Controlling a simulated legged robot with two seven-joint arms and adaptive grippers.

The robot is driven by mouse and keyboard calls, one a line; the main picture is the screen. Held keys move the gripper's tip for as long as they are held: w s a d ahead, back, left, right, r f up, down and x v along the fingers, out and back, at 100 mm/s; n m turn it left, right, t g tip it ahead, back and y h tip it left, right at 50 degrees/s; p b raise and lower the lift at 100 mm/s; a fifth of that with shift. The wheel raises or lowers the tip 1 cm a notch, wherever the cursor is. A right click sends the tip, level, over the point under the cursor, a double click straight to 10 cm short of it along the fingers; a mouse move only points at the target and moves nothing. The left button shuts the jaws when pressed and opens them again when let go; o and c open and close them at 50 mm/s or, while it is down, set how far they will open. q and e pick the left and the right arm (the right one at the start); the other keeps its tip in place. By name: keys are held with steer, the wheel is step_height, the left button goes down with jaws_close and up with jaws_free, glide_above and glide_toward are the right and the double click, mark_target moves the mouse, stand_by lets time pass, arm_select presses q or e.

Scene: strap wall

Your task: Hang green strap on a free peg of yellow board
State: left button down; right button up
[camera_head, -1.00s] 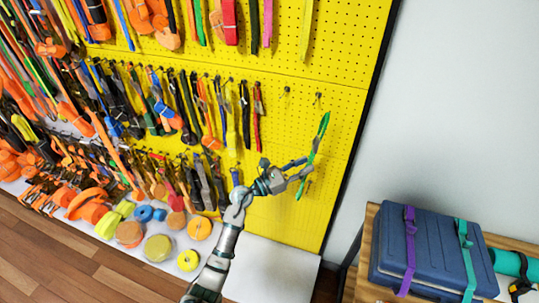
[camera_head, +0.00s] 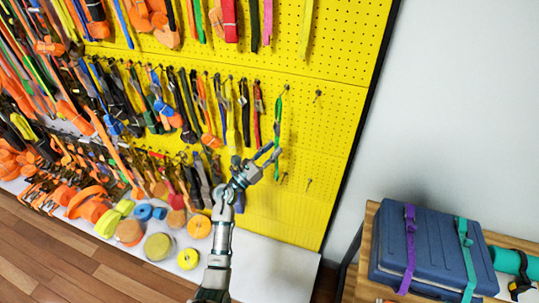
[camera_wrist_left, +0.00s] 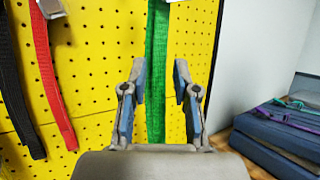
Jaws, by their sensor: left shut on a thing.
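The green strap (camera_head: 279,112) hangs upright in front of the yellow board (camera_head: 335,130), its top at an upper peg right of the red strap. I cannot tell whether its loop is around that peg. My left gripper (camera_head: 271,158) is shut on the strap's lower part. In the left wrist view the green strap (camera_wrist_left: 157,75) runs vertically between the fingers of the left gripper (camera_wrist_left: 160,75); its top is cut off. A bare peg (camera_head: 318,96) is to the right, and two more bare pegs (camera_head: 284,179) (camera_head: 309,183) are lower. My right gripper is not in view.
A red strap (camera_head: 257,115) and a dark strap (camera_head: 245,112) hang just left of the green one. Many straps and rolls crowd the left. A blue case (camera_head: 430,250) lies on a wooden table at the right. The board's right strip is clear.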

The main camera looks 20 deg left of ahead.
arm_select(q)
steer(key=shift+w, duration=0.35)
steer(key=w+f+b, duration=0.2)
steer(key=w+b, duration=0.3)
steer(key=w, duration=0.1)
steer(key=shift+w+a+b, duration=0.3)
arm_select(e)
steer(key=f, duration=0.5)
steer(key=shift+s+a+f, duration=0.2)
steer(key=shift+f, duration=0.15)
arm_select(q)
steer(key=shift+d+f, duration=0.1)
steer(key=shift+f, duration=0.05)
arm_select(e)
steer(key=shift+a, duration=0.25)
